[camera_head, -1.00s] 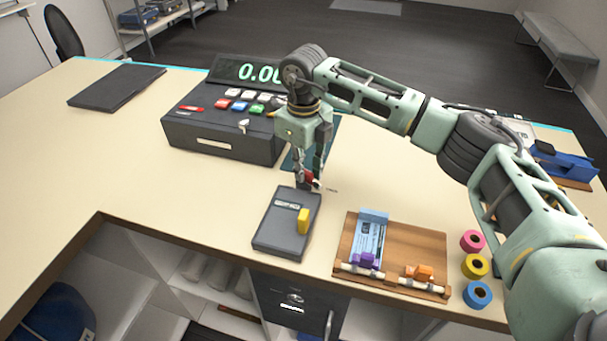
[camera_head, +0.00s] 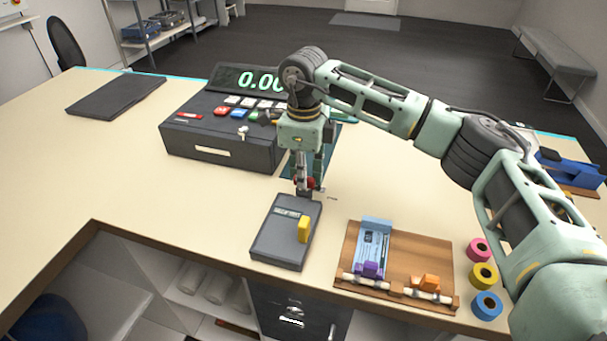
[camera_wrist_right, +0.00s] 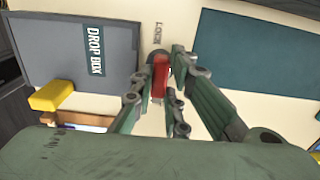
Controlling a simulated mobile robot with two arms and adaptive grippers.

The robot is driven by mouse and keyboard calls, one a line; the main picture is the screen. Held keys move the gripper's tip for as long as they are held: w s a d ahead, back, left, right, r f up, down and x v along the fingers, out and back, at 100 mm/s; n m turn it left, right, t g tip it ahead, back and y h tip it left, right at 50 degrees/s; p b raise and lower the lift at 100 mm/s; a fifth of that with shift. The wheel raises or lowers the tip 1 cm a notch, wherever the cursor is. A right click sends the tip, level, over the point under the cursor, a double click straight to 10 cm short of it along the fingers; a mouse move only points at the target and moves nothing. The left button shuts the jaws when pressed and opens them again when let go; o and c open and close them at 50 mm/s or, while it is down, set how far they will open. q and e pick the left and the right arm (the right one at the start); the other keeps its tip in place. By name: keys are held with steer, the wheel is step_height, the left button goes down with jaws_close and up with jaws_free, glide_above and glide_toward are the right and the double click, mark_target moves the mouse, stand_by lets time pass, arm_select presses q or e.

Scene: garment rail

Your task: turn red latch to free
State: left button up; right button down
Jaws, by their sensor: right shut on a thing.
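The red latch (camera_wrist_right: 159,75) is between the fingers of my right gripper (camera_wrist_right: 162,90) in the right wrist view. The gripper is shut on it. The word "LOCK" is printed on the counter beside the latch. In the head view, my right gripper (camera_head: 306,187) points down at the back edge of the dark grey drop box (camera_head: 279,240). A little of the red latch (camera_head: 310,183) shows between its fingertips there. The drop box carries a yellow block (camera_head: 304,229) on its right side. My left gripper is not in view.
A dark cash register (camera_head: 215,140) with coloured keys stands behind and left of the gripper. A wooden board (camera_head: 405,255) with a blue slip and clips lies to the right, beside several coloured tape rolls (camera_head: 483,275). The counter's left part is mostly clear.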

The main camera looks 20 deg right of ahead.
steer(key=c, duration=1.7)
jaws_free()
steer(key=shift+d, duration=0.1)
steer(key=shift+r, duration=0.15)
step_height(320, 180, up, 12)
steer(key=shift+f, duration=0.1)
